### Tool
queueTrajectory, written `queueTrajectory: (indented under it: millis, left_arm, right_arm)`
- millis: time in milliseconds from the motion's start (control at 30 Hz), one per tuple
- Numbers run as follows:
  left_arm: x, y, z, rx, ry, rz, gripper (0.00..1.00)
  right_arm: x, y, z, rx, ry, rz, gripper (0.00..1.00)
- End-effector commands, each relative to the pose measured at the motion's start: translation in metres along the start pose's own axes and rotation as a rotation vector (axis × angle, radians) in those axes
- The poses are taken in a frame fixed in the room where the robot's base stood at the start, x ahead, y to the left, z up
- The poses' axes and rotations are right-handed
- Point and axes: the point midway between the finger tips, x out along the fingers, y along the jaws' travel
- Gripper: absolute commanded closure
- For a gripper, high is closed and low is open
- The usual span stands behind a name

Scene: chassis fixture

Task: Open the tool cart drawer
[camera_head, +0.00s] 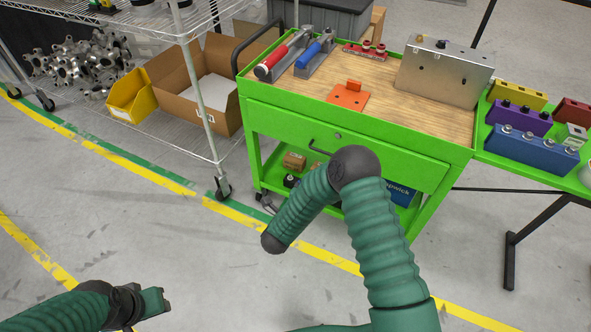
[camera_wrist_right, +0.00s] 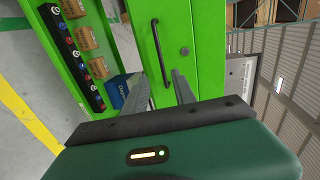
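The green tool cart (camera_head: 459,157) stands at the centre of the head view with its drawer (camera_head: 400,166) shut. The dark bar handle (camera_head: 322,149) is on the drawer front, partly hidden by my right arm. In the right wrist view the handle (camera_wrist_right: 157,45) runs down the drawer front beside a round lock (camera_wrist_right: 185,50). My right gripper (camera_wrist_right: 160,88) is open, its two fingers apart, pointing at the drawer front with the handle's lower end showing between them. Contact with the handle cannot be told. My left gripper (camera_head: 158,301) is low at the left, away from the cart.
Clamps (camera_head: 315,52), an orange bracket (camera_head: 349,95) and a metal block (camera_head: 445,72) sit on the cart top. A wire rack (camera_head: 205,105) with a cardboard box (camera_head: 180,85) stands left. A side shelf with coloured blocks (camera_head: 535,147) is at right. Front floor is clear.

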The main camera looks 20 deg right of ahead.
Motion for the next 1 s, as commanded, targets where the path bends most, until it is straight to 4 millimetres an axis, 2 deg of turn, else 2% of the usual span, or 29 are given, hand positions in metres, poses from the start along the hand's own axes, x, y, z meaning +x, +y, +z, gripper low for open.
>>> queueTrajectory:
  millis: [167, 600, 700, 833, 1000]
  left_arm:
    - [0.004, 0.000, 0.000, 0.001, 0.002, 0.000, 0.64]
    - [0.030, 0.000, 0.006, 0.001, 0.001, 0.000, 0.64]
    - [0.034, 0.000, 0.008, 0.001, 0.001, 0.000, 0.64]
    - [0.037, 0.000, 0.008, 0.001, 0.001, 0.000, 0.64]
    - [0.037, 0.000, 0.008, 0.001, 0.001, 0.000, 0.64]
  right_arm:
    - [0.017, 0.002, -0.006, 0.019, 0.026, -0.012, 0.68]
    - [0.127, 0.001, -0.007, 0.016, 0.021, -0.014, 0.68]
    - [0.148, 0.001, -0.007, 0.015, 0.021, -0.014, 0.68]
    - [0.164, -0.001, -0.007, 0.013, 0.019, -0.013, 0.68]
    - [0.169, -0.002, -0.007, 0.012, 0.017, -0.012, 0.68]
